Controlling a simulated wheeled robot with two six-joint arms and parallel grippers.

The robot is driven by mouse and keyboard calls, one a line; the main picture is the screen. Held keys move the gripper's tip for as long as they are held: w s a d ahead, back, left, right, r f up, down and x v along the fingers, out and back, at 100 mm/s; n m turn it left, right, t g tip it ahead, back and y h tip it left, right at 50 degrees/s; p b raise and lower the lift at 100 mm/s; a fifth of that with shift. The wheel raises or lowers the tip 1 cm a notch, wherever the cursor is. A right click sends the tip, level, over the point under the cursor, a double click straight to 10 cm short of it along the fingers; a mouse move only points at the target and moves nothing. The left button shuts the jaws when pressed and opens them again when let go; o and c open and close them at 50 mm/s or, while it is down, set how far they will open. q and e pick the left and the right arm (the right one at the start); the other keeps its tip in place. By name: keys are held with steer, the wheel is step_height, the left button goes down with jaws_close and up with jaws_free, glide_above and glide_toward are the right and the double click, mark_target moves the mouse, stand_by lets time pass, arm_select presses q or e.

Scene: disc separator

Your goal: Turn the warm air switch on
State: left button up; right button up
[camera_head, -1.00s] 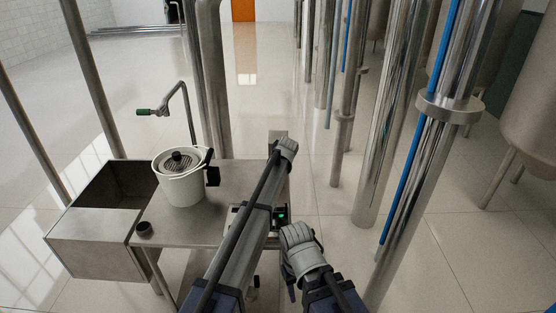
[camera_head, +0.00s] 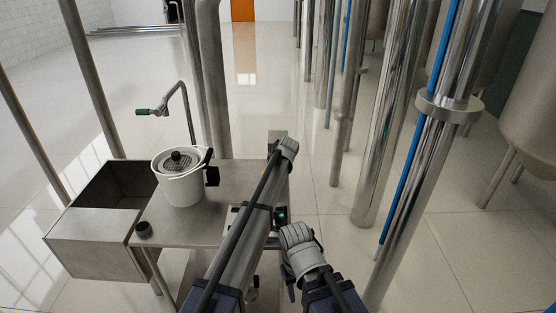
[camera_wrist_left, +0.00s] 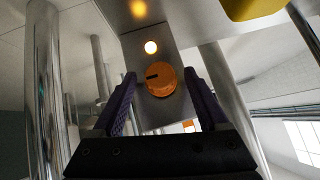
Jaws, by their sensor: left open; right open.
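In the left wrist view an orange round knob (camera_wrist_left: 161,80) with a dark mark on its left side sits on a metal panel (camera_wrist_left: 152,118). A small lamp (camera_wrist_left: 151,47) above it glows warm white. My left gripper (camera_wrist_left: 160,95) is open, with one finger on each side of the knob; I cannot tell whether they touch it. In the head view my left arm reaches forward over the table and its fingers are hidden. My right gripper (camera_head: 291,284) is low in the head view, mostly covered by its own wrist, open and away from the knob.
A steel table (camera_head: 234,177) holds a white lidded pot (camera_head: 184,188). A steel basin (camera_head: 93,240) adjoins it on the left. A small box with a green light (camera_head: 282,215) is beside my left arm. Steel pipes (camera_head: 385,130) stand on the right.

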arm_select(q)
steer(key=p+v, duration=0.5)
steer(key=v, duration=0.3)
steer(key=shift+a+f, duration=0.1)
